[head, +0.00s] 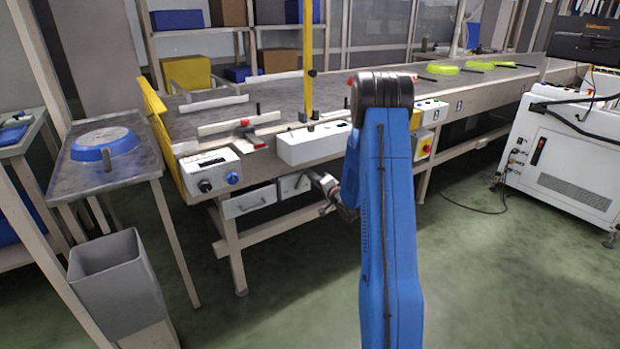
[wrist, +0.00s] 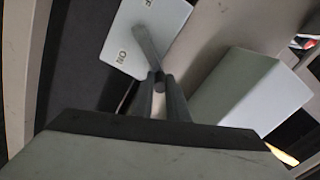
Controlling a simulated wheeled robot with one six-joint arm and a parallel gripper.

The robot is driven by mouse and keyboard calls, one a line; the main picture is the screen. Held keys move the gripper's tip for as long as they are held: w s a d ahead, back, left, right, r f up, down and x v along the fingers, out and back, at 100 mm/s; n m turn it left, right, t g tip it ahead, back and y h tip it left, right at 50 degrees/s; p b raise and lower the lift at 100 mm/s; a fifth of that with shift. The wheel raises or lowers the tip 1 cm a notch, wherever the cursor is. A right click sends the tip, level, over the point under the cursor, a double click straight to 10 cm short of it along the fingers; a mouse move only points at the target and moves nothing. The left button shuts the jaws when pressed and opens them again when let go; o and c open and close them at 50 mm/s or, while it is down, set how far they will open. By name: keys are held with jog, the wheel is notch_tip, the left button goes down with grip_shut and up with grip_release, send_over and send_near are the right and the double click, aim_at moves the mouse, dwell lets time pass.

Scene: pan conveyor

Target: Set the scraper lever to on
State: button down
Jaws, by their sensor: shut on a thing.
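The scraper lever (wrist: 147,46) is a grey bar on a white plate (wrist: 170,17) marked ON and partly visible OFF. In the wrist view the bar slants from the plate's middle down to my gripper (wrist: 160,82). My gripper's two fingers are shut around the lever's free end. The lever's free end lies to the right of the ON mark; I cannot tell its exact setting. In the head view the plate (head: 293,186) hangs below the conveyor's front edge, and my gripper (head: 318,184) is beside it, partly hidden by my blue arm.
A white box (wrist: 250,95) stands right of the plate. The conveyor (head: 270,97) carries yellow-green pans (head: 443,69). A drawer-like panel (head: 249,201) is left of the plate. A blue pan (head: 105,143) lies on the left side table, above a grey bin (head: 118,285). Floor is clear in front.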

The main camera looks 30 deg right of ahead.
jog(key=shift+d+f+m, duration=0.15)
jog(key=shift+m, duration=0.15)
jog(key=c, duration=1.7)
grip_release()
jog(key=s, duration=1.7)
jog(key=shift+s+d, duration=0.25)
jog(key=shift+d, duration=0.05)
